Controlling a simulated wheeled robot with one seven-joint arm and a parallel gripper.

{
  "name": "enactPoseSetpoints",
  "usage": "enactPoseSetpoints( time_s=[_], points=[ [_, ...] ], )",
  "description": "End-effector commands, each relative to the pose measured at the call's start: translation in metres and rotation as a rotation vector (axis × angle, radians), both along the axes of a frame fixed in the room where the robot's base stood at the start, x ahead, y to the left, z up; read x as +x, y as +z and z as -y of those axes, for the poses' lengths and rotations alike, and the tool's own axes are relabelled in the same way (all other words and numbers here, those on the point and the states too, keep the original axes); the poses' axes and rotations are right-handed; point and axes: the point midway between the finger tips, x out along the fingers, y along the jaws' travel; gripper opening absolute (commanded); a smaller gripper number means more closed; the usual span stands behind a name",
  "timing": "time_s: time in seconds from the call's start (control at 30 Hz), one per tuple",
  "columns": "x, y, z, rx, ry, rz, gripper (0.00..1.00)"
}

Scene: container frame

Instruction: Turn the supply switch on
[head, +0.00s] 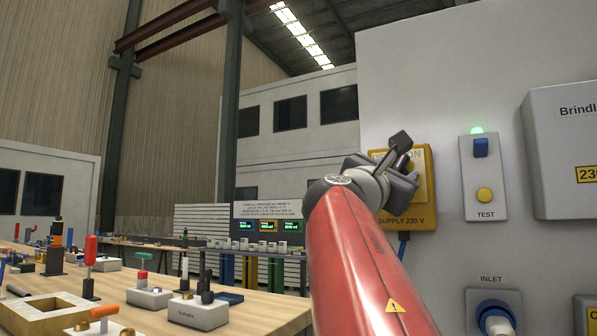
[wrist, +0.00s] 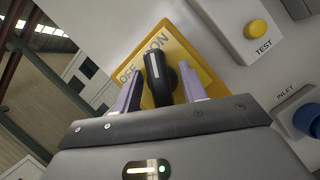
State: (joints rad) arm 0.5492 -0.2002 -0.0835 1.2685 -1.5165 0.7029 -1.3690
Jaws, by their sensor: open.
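The supply switch (head: 418,218) is a yellow box marked "SUPPLY 230 V" on the pale wall panel, partly hidden behind my gripper in the head view. In the wrist view its yellow plate (wrist: 205,72) carries the words OFF and ON. Its black handle (wrist: 153,68), with a white line, lies near these words; I cannot tell exactly which one it points to. My gripper (head: 402,162) is open in front of the switch. In the wrist view the handle shows between the two fingers (wrist: 160,76); I cannot tell whether either touches it.
Right of the switch is a test unit (head: 483,178) with a blue block, a lit green lamp and a yellow button. A grey Brindle box (head: 560,150) and a blue inlet socket (head: 494,314) are also on the panel. A cluttered workbench (head: 268,312) stands left.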

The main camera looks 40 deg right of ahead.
Motion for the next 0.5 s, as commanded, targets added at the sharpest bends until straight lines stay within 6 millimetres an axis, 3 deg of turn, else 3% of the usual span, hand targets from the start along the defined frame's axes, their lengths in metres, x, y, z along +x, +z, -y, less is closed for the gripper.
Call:
enactPoseSetpoints(
  time_s=[0.2,0.4,0.5],
  points=[
    [0.0002,-0.0003,0.0003,0.001,0.001,0.001,0.41],
    [0.0003,-0.0005,0.0001,0.001,0.001,0.001,0.14],
    [0.0007,-0.0003,0.0001,0.009,0.002,0.022,0.14]
  ],
)
